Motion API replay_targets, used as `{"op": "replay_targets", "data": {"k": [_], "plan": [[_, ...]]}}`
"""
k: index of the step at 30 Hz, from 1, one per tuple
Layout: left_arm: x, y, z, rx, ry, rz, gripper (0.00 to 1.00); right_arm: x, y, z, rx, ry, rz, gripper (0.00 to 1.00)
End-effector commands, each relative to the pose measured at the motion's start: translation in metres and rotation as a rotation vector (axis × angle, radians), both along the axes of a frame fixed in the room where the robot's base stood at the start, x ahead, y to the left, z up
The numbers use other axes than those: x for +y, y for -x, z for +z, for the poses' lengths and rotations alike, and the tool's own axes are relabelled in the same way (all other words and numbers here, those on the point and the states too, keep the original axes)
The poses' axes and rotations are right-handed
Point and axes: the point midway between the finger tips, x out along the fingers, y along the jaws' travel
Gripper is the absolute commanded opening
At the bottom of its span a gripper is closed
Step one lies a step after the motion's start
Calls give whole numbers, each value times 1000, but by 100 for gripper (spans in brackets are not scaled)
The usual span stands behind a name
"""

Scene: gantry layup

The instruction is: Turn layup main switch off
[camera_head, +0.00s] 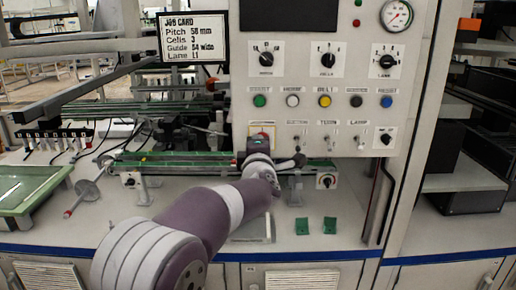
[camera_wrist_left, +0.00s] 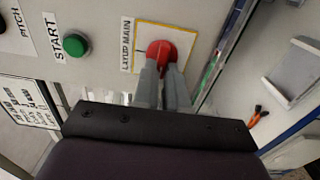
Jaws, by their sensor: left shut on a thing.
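The layup main switch is a red knob (camera_wrist_left: 160,51) on a yellow-bordered plate labelled LAYUP MAIN, seen in the left wrist view. The plate (camera_head: 262,129) shows in the head view at the lower left of the grey control panel, mostly hidden by my gripper. My left gripper (camera_wrist_left: 162,72) is shut on the red knob, with its two grey fingers around it. The fingertips cover part of the knob, and its pointing direction cannot be read clearly. My right gripper is in neither view.
The control panel (camera_head: 282,20) holds dials, coloured buttons including a green START button (camera_wrist_left: 75,45), small toggles and a gauge (camera_head: 396,15). A green rail (camera_head: 180,157) runs below it. Two green blocks (camera_head: 302,226) lie on the bench. A green tray (camera_head: 30,190) sits left.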

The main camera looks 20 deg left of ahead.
Motion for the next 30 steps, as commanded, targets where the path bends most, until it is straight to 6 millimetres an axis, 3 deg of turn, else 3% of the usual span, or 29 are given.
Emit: {"op": "replay_targets", "data": {"k": [8, 9, 11, 23, 26, 30], "plan": [[0, 0, -1, 1, 3, 0, 0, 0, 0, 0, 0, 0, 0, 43], [0, 0, -1, 1, 3, 0, 18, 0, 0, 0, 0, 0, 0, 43], [0, 0, -1, 1, 2, 0, 37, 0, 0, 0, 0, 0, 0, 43], [-3, 8, -1, 2, 2, -1, 37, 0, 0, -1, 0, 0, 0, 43], [-8, 26, 0, -1, 2, -1, 37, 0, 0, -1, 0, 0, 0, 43], [-19, 64, 1, -1, 2, -3, 37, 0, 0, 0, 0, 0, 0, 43]]}}
